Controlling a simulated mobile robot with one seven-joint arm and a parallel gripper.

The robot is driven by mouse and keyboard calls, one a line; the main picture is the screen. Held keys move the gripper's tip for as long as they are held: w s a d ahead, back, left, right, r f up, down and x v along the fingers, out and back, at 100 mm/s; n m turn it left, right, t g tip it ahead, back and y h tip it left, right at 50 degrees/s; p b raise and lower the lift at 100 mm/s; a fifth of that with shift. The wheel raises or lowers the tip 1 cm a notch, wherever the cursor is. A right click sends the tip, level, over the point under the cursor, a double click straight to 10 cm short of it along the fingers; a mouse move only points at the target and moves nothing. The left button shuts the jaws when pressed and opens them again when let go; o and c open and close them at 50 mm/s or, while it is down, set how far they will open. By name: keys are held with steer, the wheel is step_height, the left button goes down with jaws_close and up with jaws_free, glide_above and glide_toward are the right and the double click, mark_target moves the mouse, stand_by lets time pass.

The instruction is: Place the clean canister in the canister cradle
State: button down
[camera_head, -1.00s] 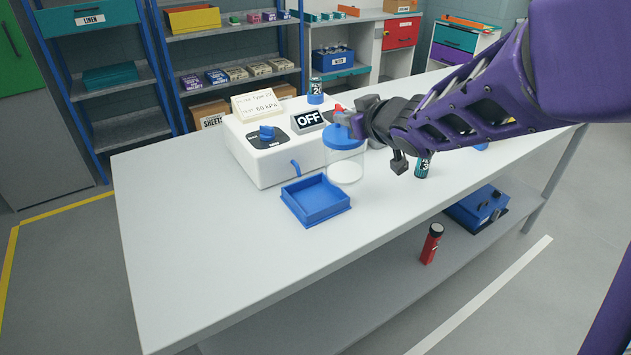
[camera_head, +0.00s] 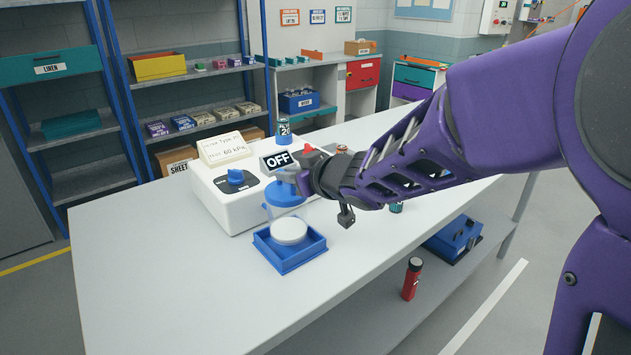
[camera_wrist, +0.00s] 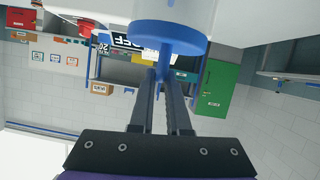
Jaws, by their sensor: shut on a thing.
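The canister (camera_head: 285,195) is clear, with a blue lid and a white disc at its bottom. My gripper (camera_head: 303,182) is shut on a blue part at its lid, coming from the right. In the wrist view, the fingers (camera_wrist: 166,78) close on a narrow blue stem of the round blue lid (camera_wrist: 170,37). The canister cradle (camera_head: 305,261) is a square blue tray on the table. The white bottom shows within the cradle's outline; I cannot tell whether it touches the floor of the tray. The canister looks nearly upright.
A white machine (camera_head: 221,205) with a dial and an OFF sign stands just behind the cradle. The table (camera_head: 160,260) is clear at left and front. A red torch-like item (camera_head: 411,279) stands on the shelf below.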

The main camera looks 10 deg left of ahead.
mark_target(290, 192)
steer(key=shift+f+b, duration=0.4)
steer(key=shift+f, duration=1.2)
steer(key=shift+f, duration=0.15)
steer(key=c, duration=0.9)
jaws_free()
steer(key=shift+r, duration=0.2)
steer(key=p+v, duration=0.6)
steer(key=v, duration=0.6)
steer(key=shift+p, duration=0.4)
